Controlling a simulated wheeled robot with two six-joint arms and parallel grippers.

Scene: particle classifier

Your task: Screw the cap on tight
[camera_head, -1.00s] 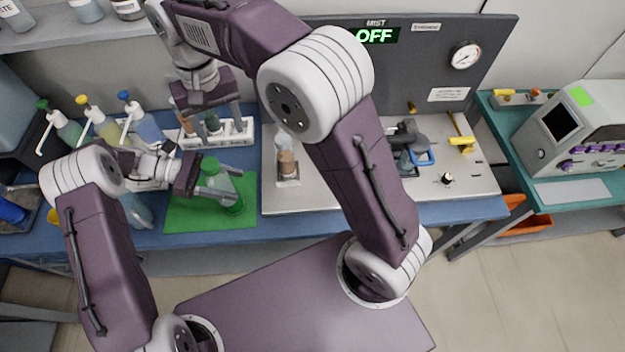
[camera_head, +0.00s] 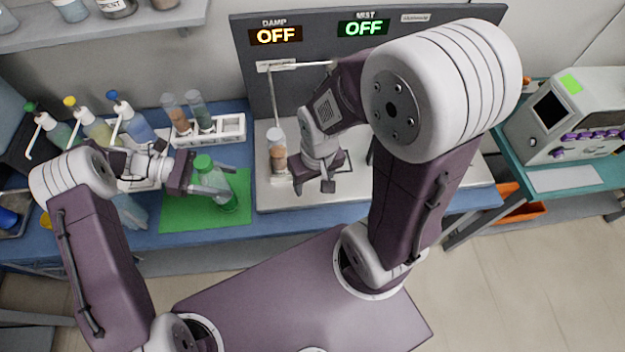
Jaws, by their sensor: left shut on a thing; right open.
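A bottle with green contents (camera_head: 221,196) leans at a tilt over the green mat (camera_head: 178,214), with a green cap (camera_head: 203,162) at its top. I cannot tell how tightly the cap sits. My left gripper (camera_head: 215,191) is shut on the bottle from the left. My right gripper (camera_head: 313,188) is open above the metal plate, just right of a clear vial with brown contents (camera_head: 278,157). It appears empty and apart from the vial.
A white rack (camera_head: 232,128) holds a brown vial (camera_head: 177,113) and a dark green vial (camera_head: 200,111). Several pump bottles (camera_head: 130,122) stand left of it. A dark panel (camera_head: 245,60) reading OFF stands behind the plate (camera_head: 265,199). A device (camera_head: 575,115) is at right.

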